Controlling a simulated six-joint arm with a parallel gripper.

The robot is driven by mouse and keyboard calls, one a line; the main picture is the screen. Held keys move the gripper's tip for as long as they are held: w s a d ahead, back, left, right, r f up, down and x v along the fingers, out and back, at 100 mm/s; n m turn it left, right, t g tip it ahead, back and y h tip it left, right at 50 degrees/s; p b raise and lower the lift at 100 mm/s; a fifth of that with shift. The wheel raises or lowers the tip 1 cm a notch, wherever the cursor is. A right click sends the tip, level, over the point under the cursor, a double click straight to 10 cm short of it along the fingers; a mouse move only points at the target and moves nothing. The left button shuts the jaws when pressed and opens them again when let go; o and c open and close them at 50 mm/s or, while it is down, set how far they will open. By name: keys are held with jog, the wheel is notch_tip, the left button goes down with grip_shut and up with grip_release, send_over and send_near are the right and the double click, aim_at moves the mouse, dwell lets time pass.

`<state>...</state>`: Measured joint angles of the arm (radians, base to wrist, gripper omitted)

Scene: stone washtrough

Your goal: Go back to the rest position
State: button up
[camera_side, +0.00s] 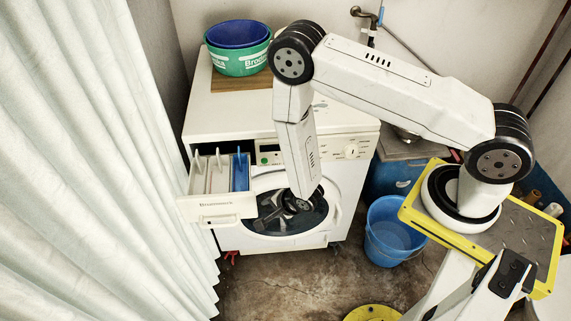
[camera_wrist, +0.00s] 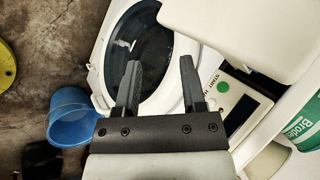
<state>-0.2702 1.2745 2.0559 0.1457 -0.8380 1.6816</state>
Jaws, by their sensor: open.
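My gripper (camera_side: 284,207) is in front of the round door of the white washing machine (camera_side: 345,190) in the side view. In the wrist view my gripper (camera_wrist: 160,82) shows two dark fingers spread apart with nothing between them. The dark door glass (camera_wrist: 145,52) and its white ring lie beyond the fingers. In the side view my wrist and gripper hide part of the door, and I cannot tell how far the fingers are from it.
The detergent drawer (camera_side: 217,206) is pulled out at the machine's left. A blue bucket (camera_side: 394,232) stands on the floor at right. Green and blue basins (camera_side: 238,62) sit on the machine's top. A white curtain (camera_side: 90,160) hangs at left. Floor in front is partly clear.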

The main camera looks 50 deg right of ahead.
jog(key=d+r+n+g, duration=0.15)
jog(key=r+n, duration=0.25)
jog(key=r, duration=0.4)
jog(key=d+r+n+g, duration=0.1)
jog(key=d+r+n, duration=0.1)
jog(key=r+n, duration=0.5)
jog(key=s+d+r+n+g, duration=0.1)
jog(key=s+d+r+n, duration=0.1)
jog(key=r, duration=0.5)
jog(key=s+d+r+n+g, duration=0.1)
jog(key=s+d+r+n, duration=0.1)
jog(key=s+r+n, duration=0.2)
jog(key=shift+s+d+r+n+h, duration=0.3)
jog(key=shift+s+d+r+n, duration=0.1)
jog(key=shift+s+r, duration=1.2)
jog(key=shift+w, duration=0.1)
